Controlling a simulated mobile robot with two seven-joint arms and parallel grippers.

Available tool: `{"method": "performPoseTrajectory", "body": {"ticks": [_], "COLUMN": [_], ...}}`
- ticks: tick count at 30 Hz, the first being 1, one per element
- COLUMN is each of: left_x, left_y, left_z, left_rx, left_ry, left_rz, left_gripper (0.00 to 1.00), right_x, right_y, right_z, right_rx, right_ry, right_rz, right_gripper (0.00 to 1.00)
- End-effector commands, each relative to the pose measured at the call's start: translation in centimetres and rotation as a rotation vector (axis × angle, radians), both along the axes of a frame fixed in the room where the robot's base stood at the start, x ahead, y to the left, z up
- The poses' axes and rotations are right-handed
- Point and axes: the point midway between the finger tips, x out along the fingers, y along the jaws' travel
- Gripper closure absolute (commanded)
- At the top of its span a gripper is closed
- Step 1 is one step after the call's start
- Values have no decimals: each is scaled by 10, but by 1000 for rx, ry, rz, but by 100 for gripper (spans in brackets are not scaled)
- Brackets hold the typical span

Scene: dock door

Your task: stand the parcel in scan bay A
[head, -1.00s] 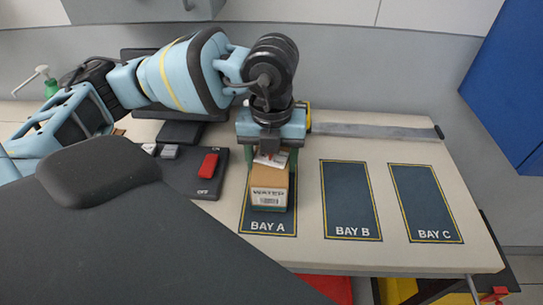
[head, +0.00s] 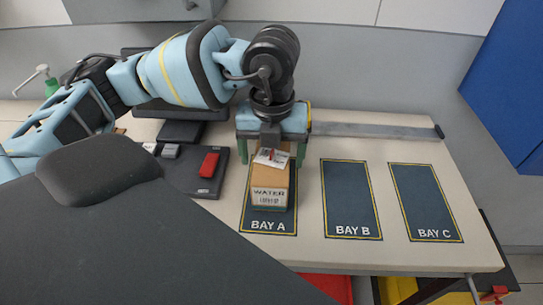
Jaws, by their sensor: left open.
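The parcel (head: 270,180) is a brown box with a "WATER" label on its front face and a white label with a red mark on its top. It stands on the dark mat of bay A (head: 268,226), which has a yellow border. My left gripper (head: 272,156) is above and behind the box, its green-sided fingers open on either side of the box's far end. Whether the fingers touch the box is hard to tell. My right gripper is not in view.
Bay B (head: 350,200) and bay C (head: 425,203) are empty to the right. A grey metal strip (head: 375,131) runs along the table's back.

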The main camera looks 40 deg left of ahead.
Motion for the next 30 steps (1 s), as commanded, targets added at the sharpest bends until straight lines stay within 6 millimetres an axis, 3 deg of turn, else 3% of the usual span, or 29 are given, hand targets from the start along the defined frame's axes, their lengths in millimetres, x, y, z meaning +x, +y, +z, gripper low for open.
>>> {"method": "performPoseTrajectory", "body": {"ticks": [9, 15, 21, 30], "left_x": [1, 0, 0, 0], "left_y": [-1, -1, 0, 0], "left_z": [65, 96, 109, 110], "left_rx": [-2, -2, -1, -1], "left_ry": [-7, -5, -1, 0], "left_rz": [-1, -1, -1, -1], "left_gripper": [16, 16, 16, 16], "right_x": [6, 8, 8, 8], "right_y": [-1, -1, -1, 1], "right_z": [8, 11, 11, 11], "right_rx": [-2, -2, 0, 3], "right_ry": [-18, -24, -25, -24], "right_rz": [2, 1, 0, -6], "right_gripper": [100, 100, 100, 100]}}
